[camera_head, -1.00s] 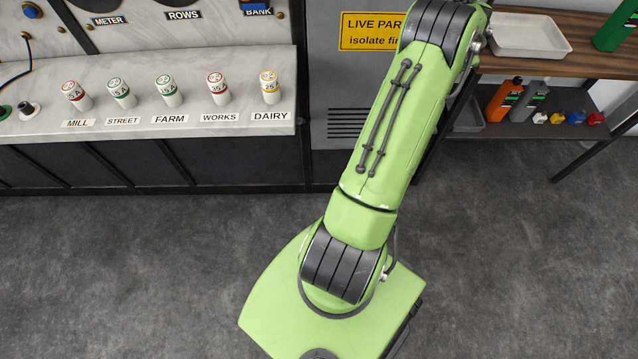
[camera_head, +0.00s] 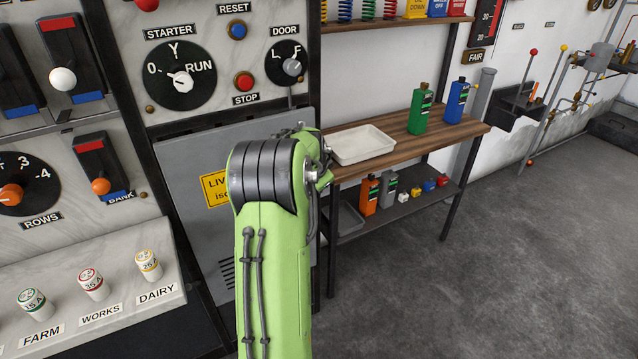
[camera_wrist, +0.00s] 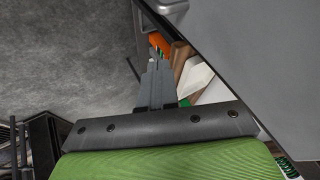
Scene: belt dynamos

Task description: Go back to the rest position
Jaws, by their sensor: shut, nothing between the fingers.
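My gripper (camera_wrist: 155,88) shows in the wrist view with its two grey fingers together and nothing between them. The grey panel of the cabinet is close at its right in that view. In the head view my green arm rises in front of the grey cabinet door (camera_head: 178,160), and the gripper itself is hidden behind the arm.
A wooden bench (camera_head: 455,135) stands right of the cabinet, bearing a white tray (camera_head: 362,145), a green bottle (camera_head: 420,110) and a blue bottle (camera_head: 457,100). Its lower shelf (camera_head: 405,208) holds more bottles. The floor (camera_head: 520,260) at right is clear. A switchboard with a starter dial (camera_head: 190,82) and fuses is at left.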

